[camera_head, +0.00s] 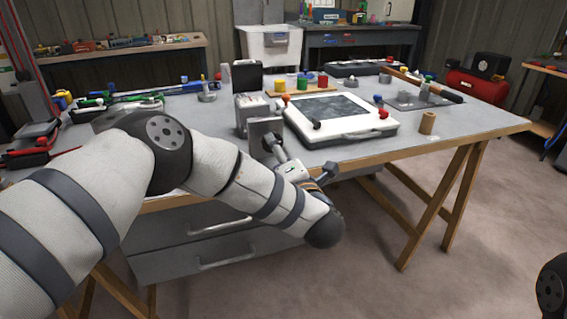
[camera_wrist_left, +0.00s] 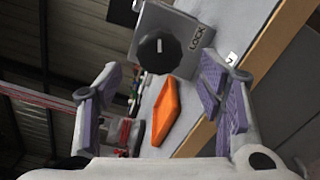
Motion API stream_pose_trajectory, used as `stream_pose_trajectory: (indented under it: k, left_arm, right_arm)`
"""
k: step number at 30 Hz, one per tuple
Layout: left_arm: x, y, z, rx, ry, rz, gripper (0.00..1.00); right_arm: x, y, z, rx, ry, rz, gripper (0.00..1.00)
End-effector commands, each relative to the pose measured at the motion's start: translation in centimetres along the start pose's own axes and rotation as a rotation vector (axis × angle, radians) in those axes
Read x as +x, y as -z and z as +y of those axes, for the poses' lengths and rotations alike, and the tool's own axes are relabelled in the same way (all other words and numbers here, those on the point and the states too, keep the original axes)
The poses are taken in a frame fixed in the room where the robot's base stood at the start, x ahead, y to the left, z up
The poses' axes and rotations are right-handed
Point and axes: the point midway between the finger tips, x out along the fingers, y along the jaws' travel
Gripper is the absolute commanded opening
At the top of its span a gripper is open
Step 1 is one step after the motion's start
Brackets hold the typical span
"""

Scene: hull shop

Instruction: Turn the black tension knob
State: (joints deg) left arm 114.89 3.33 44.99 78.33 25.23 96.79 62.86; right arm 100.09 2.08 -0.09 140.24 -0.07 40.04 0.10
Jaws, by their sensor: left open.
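The black tension knob (camera_wrist_left: 159,52) shows in the left wrist view, round with a pale pointer line. It sits on the face of a grey metal block (camera_wrist_left: 183,25) marked LOCK. In the head view a grey block (camera_head: 264,127) stands at the table's front edge; its knob cannot be made out there. My left gripper (camera_wrist_left: 160,76) is open and empty, its purple-padded fingers spread to either side with the knob ahead between them, apart from it. In the head view the left gripper (camera_head: 298,160) is just in front of the block, partly hidden by my arm.
An orange tray (camera_wrist_left: 165,110) lies beyond the fingers in the wrist view. On the grey table (camera_head: 440,125) a white case (camera_head: 340,134) with a dark panel is right of the block. A grey box (camera_head: 250,108) stands behind it. A tan cylinder (camera_head: 427,123) stands farther right.

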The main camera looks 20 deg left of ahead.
Motion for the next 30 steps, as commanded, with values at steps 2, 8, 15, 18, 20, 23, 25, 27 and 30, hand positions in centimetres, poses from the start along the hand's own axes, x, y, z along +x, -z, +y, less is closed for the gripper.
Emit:
stream_pose_trajectory:
  k: [2,8,15,18,20,23,25,27,30]
  left_arm:
    - [-2.1,-0.1,0.0,0.000,0.002,-0.004,0.62]
    - [-5.5,-0.1,0.0,-0.001,0.000,-0.002,0.62]
    - [-6.1,0.0,0.0,-0.001,-0.001,0.000,0.62]
    - [-6.1,0.0,0.0,0.001,0.000,-0.001,0.62]
    - [-6.4,0.1,-0.7,0.038,0.021,-0.024,0.62]
    - [-8.4,1.2,-5.1,0.274,0.153,-0.170,0.62]
    - [-11.4,3.8,-9.9,0.542,0.301,-0.335,0.62]
    - [-15.2,7.9,-14.1,0.809,0.453,-0.505,0.62]
    - [-21.1,15.0,-17.9,1.131,0.661,-0.729,0.62]
  right_arm:
    - [0.0,0.0,0.0,0.000,0.000,0.000,0.40]
    - [0.0,0.0,0.0,0.000,0.000,0.000,0.40]
    - [0.0,0.0,0.0,0.000,0.000,0.000,0.40]
    - [0.0,0.0,0.0,0.000,0.000,0.000,0.40]
    - [-0.1,0.0,0.0,0.000,0.000,0.003,0.40]
    - [-0.7,0.3,0.0,0.000,0.001,0.018,0.40]
    - [-1.3,0.6,0.0,0.001,0.002,0.033,0.40]
    - [-1.8,0.8,-0.1,0.001,0.002,0.047,0.40]
    - [-2.5,1.1,-0.1,0.001,0.003,0.064,0.40]
